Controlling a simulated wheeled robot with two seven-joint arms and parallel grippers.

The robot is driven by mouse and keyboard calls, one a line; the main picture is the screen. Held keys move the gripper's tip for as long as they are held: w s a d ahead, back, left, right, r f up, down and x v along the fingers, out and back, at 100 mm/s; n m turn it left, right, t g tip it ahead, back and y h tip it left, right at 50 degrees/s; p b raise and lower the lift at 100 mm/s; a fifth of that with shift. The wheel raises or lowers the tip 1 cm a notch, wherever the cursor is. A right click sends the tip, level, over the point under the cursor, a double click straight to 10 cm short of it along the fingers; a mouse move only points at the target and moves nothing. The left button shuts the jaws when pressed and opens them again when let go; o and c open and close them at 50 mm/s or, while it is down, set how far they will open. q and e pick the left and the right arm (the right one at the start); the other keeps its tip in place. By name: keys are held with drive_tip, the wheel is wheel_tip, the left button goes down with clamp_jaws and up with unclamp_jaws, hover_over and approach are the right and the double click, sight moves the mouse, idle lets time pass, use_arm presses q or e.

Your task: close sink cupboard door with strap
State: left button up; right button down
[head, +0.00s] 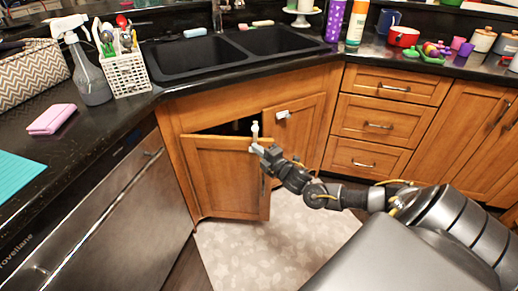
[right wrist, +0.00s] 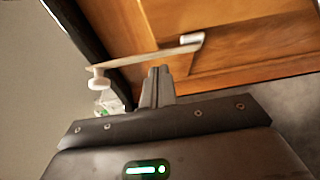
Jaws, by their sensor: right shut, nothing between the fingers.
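The wooden sink cupboard has a left door (head: 228,175) that stands ajar, with a dark gap above its top edge. The right door (head: 300,130) looks shut and carries a pale fitting (head: 283,114). A small white piece (head: 255,129) stands up at the left door's top right corner; whether it is part of the strap I cannot tell. My right gripper (head: 261,150) is at that corner, shut and empty. In the right wrist view its closed fingers (right wrist: 157,84) are beside a pale strip (right wrist: 135,58) with a white knob (right wrist: 98,82) at one end. My left gripper is out of view.
The double sink (head: 240,48) is set in the black counter above. A stainless dishwasher (head: 100,215) stands left, drawers (head: 378,125) right. A patterned mat (head: 270,240) covers the floor in front. A spray bottle (head: 90,75) and utensil basket (head: 125,75) stand on the counter.

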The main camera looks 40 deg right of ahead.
drive_tip(key=shift+w+d, duration=0.3)
drive_tip(key=shift+w, duration=0.05)
drive_tip(key=shift+d, duration=0.2)
